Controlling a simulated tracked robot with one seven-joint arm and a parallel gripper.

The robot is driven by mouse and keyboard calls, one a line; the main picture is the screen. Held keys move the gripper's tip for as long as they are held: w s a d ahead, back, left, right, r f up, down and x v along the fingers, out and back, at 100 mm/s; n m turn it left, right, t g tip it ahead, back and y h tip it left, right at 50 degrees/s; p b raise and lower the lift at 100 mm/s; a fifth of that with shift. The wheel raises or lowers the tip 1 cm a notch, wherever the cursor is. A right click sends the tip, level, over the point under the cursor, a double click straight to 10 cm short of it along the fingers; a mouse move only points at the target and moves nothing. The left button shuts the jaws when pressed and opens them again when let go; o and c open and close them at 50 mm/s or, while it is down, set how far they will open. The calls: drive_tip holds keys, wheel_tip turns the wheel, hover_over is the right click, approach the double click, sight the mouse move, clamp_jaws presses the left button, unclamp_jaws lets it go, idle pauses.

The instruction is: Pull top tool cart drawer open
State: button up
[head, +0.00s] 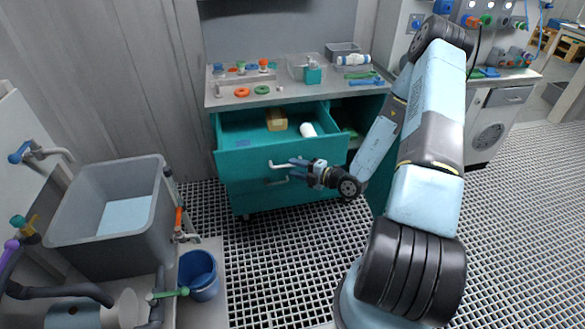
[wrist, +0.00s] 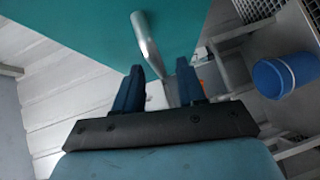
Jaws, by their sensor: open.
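The teal tool cart has its top drawer (head: 240,160) standing well out, with its inside showing. A tan block (head: 276,120) and a white roll (head: 308,129) lie in it. A pale bar handle (head: 282,164) is on the drawer front. My gripper (head: 292,171) is at the right part of this handle, fingers apart. In the wrist view, the handle (wrist: 146,42) runs from the teal front (wrist: 90,25) toward the space between the fingers of my gripper (wrist: 160,70). Whether a finger touches the bar cannot be told.
A lower handle (head: 276,182) sits just below. The cart top (head: 225,97) carries small coloured parts and a grey bin (head: 342,49). A grey sink (head: 80,245) and blue bucket (head: 199,272) stand left; the bucket also shows in the wrist view (wrist: 284,76). Grating before the cart is clear.

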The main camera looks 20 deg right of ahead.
drive_tip(key=v, duration=1.1)
drive_tip(key=shift+s+d, duration=0.2)
drive_tip(key=s+a+r+n+g, duration=0.3)
drive_tip(key=r+n+g, duration=0.1)
drive_tip(key=r+n, duration=0.4)
drive_tip(key=s+a+r+n+g, duration=0.2)
drive_tip(key=a+r+n+g, duration=0.15)
drive_tip(key=r+n, duration=0.4)
drive_tip(key=s+a+r+n+g, duration=0.35)
drive_tip(key=r+n, duration=0.25)
drive_tip(key=n, duration=0.4)
drive_tip(key=s+d+r+n+t+h, duration=0.2)
drive_tip(key=s+r+n+h, duration=0.3)
drive_tip(key=r+n, duration=0.5)
drive_tip(key=s+d+r+n+t+h, duration=0.2)
drive_tip(key=s+r+n+h, duration=0.4)
drive_tip(key=s+r+n, duration=0.2)
drive_tip(key=shift+d+r+n+t, duration=0.2)
drive_tip(key=shift+r+n+t, duration=0.2)
drive_tip(key=shift+r+n, duration=1)
drive_tip(key=shift+s+f+n, duration=0.1)
drive_tip(key=shift+f+n, duration=0.15)
drive_tip(key=shift+f, duration=0.05)
